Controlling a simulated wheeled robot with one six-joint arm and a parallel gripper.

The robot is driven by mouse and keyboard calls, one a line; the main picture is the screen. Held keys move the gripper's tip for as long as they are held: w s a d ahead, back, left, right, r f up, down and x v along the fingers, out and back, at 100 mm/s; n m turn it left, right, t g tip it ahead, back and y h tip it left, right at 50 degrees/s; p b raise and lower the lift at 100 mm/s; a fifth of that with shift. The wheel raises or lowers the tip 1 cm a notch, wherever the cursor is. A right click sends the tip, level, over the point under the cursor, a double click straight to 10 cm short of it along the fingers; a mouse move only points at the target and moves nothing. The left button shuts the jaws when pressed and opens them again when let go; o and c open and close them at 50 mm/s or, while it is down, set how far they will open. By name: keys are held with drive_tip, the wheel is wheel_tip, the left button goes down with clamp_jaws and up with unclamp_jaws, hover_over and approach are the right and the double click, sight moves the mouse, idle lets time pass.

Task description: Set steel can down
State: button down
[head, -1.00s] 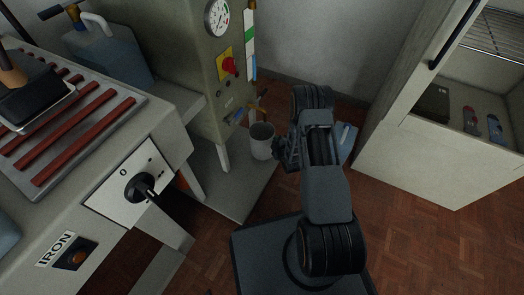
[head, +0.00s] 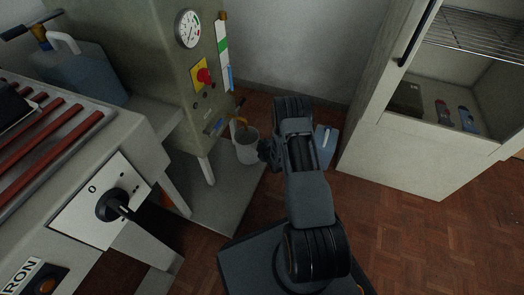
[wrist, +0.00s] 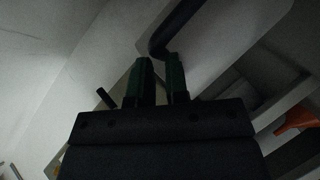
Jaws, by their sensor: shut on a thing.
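The steel can (head: 246,148) is a pale grey, open-topped cylinder in the middle of the head view. It looks upright, in front of the grey-green machine's lower corner and over a grey floor slab. My gripper (head: 266,150) is at its right side and shut on it; my arm hides the finger contact in the head view. In the wrist view two dark green fingers of my gripper (wrist: 157,80) point up with a narrow gap between them. I cannot tell there where they touch the can, nor whether the can touches the slab.
A pale cabinet (head: 415,155) with an open compartment stands right. A blue object (head: 325,145) lies behind my arm. Wood floor (head: 430,245) is clear at front right.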

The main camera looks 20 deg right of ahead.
wheel_tip(320, 180, down, 3)
drive_tip(key=shift+f+b, duration=0.15)
drive_tip(key=shift+b, duration=0.55)
drive_tip(key=c, duration=1.1)
unclamp_jaws()
drive_tip(key=shift+s, duration=0.1)
drive_tip(key=p+v, duration=0.5)
drive_tip(key=v, duration=0.6)
wheel_tip(320, 180, up, 19)
drive_tip(key=w+a+m+g, duration=0.2)
drive_tip(key=a+m+g, duration=0.1)
drive_tip(key=m+g, duration=0.2)
drive_tip(key=s+a+r+m+g, duration=0.2)
drive_tip(key=s+a+r, duration=0.1)
drive_tip(key=s+r, duration=0.2)
drive_tip(key=s+a+r+m+g, duration=0.2)
drive_tip(key=s+r, duration=0.3)
drive_tip(key=s, duration=0.3)
drive_tip(key=s+a+r+m+g, duration=0.2)
drive_tip(key=s+a+r, duration=0.1)
drive_tip(key=s+r, duration=0.3)
drive_tip(key=shift+s+a+m, duration=0.4)
drive_tip(key=shift+s, duration=0.05)
